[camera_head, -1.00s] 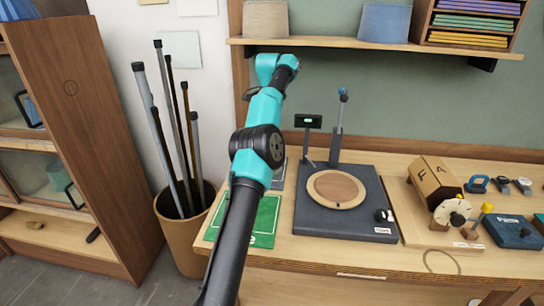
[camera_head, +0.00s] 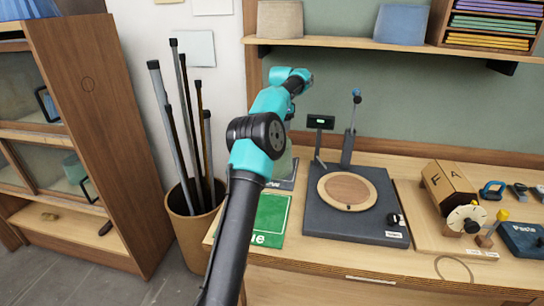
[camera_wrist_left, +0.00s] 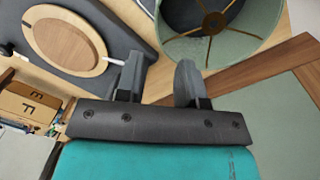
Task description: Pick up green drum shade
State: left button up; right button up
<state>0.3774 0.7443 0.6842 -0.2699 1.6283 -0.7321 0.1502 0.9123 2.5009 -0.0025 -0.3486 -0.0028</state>
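A green drum shade (camera_wrist_left: 245,45) shows at the upper right of the left wrist view, its open end with a brass spider fitting facing the camera. My left gripper (camera_wrist_left: 158,82) is open and empty. The shade lies just beyond and to the right of its fingertips, with no visible contact. In the head view my left arm's upper links show, but its fingers are hidden. The shade there is mostly hidden behind the arm. My right gripper is in neither view.
A dark base with a round wooden disc (camera_head: 346,189) stands on the bench, right of a green mat (camera_head: 268,216). A bin of rods (camera_head: 193,222) stands at the left. A shelf (camera_head: 380,50) holds a beige shade (camera_head: 280,20) and a blue shade (camera_head: 402,24). Another greenish shade (camera_head: 74,168) sits in the cabinet.

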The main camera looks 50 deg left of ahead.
pick_arm(q)
notch_tip(320, 180, down, 8)
jog(key=shift+d+r, duration=0.15)
jog(key=shift+d, duration=0.15)
jog(key=shift+s, duration=0.1)
jog(key=shift+s+d+f, duration=0.1)
jog(key=shift+d+f, duration=0.05)
jog(key=shift+f, duration=1.15)
jog(key=shift+d+f, duration=0.15)
jog(key=shift+f, duration=1.1)
grip_shut()
